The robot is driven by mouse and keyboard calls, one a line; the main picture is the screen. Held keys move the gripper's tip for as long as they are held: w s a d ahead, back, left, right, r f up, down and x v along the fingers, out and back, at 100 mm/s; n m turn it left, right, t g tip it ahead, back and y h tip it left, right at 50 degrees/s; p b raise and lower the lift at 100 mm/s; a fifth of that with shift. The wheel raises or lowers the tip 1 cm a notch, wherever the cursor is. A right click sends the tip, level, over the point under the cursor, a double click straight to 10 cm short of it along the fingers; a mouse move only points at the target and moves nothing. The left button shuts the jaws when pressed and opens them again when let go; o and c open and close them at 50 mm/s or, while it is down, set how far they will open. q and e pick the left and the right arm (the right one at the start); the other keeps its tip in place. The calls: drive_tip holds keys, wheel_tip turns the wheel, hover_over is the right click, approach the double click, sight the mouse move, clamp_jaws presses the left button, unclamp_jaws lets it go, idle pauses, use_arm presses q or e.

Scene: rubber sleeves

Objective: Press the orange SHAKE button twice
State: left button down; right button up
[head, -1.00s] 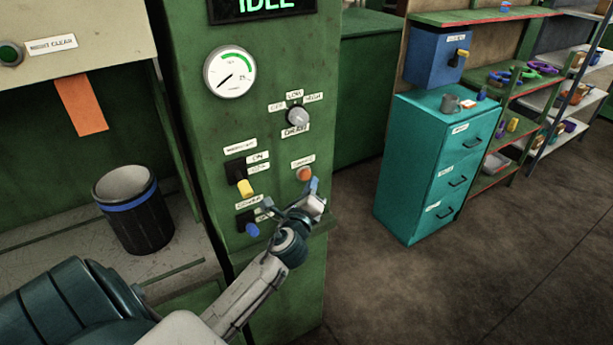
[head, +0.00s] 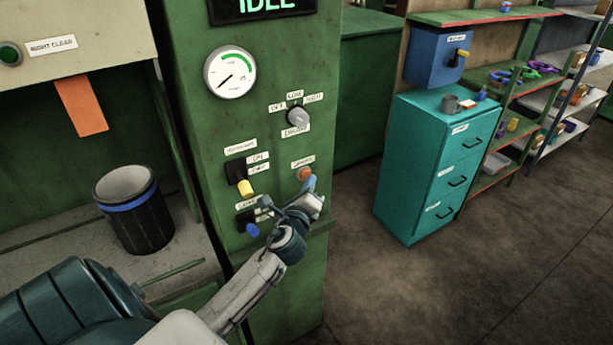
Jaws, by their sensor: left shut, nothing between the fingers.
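The orange SHAKE button (head: 305,173) is a small round button on the green machine panel (head: 215,135), under a small white label. My left gripper (head: 311,184) is shut and empty, with its fingertips just below the button in the picture. The fingertips overlap the button's lower edge; I cannot tell whether they touch it. The display (head: 263,7) at the top of the panel reads IDLE. My right gripper is not in view.
A grey knob (head: 298,117), a yellow-handled switch (head: 245,187) and a blue-handled switch (head: 252,229) sit near the button. A dark bin (head: 136,218) stands at left. A teal drawer cabinet (head: 403,180) and shelves stand at right, with open floor before them.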

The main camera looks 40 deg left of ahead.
use_arm(q)
drive_tip(key=shift+w+a, duration=0.15)
drive_tip(key=shift+a, duration=0.15)
idle(0.5)
idle(0.4)
drive_tip(key=shift+s+d, duration=0.3)
drive_tip(key=shift+d, duration=0.45)
drive_tip(key=shift+s+d+p, duration=0.2)
drive_tip(key=shift+s+d, duration=0.15)
drive_tip(key=shift+d, duration=0.4)
drive_tip(key=shift+s+d+p, duration=0.25)
drive_tip(key=shift+s+d, duration=0.05)
drive_tip(key=shift+d, duration=0.5)
drive_tip(key=shift+s+d+p, duration=0.2)
drive_tip(key=shift+s+d, duration=0.15)
drive_tip(key=shift+d, duration=0.4)
